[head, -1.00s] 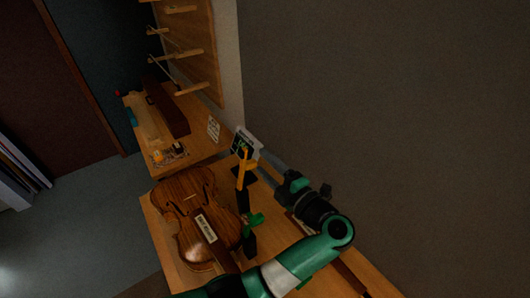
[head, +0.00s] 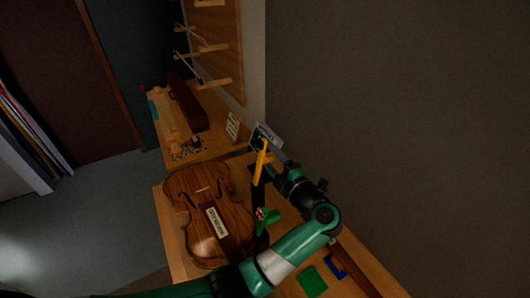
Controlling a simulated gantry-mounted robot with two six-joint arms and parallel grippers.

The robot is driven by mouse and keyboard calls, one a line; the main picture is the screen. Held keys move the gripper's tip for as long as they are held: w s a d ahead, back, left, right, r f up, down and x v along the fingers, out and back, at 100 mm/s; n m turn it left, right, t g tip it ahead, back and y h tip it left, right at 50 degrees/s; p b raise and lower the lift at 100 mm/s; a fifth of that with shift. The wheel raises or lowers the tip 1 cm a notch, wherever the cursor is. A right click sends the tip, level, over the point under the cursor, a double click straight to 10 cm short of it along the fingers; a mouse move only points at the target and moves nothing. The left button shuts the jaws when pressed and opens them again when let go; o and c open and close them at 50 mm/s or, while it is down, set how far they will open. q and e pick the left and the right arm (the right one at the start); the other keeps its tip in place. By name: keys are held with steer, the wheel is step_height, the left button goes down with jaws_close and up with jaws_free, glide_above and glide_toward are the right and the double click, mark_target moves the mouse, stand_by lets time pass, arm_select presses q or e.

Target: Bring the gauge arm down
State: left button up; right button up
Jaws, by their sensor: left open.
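The gauge stands beside the violin body (head: 198,187), with a dark post and a raised, steeply tilted orange gauge arm (head: 261,163). A small dark display (head: 265,136) is behind the arm's top. A green part (head: 266,216) sits low by the post; I cannot tell whether it belongs to the gauge. My left gripper (head: 274,164) is open, just right of the orange arm's upper part. Its fingers are small and dark here, so I cannot tell whether they touch the arm. My right gripper is not in view.
A labelled block (head: 217,221) lies on the violin. A green pad (head: 312,281) and a blue bracket (head: 336,264) lie at the bench's front right. A back bench (head: 172,120) holds a long dark case (head: 187,104). A wall closes the right side.

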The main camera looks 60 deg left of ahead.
arm_select(q)
steer(key=shift+a, duration=1.5)
steer(key=shift+c, duration=0.3)
jaws_close()
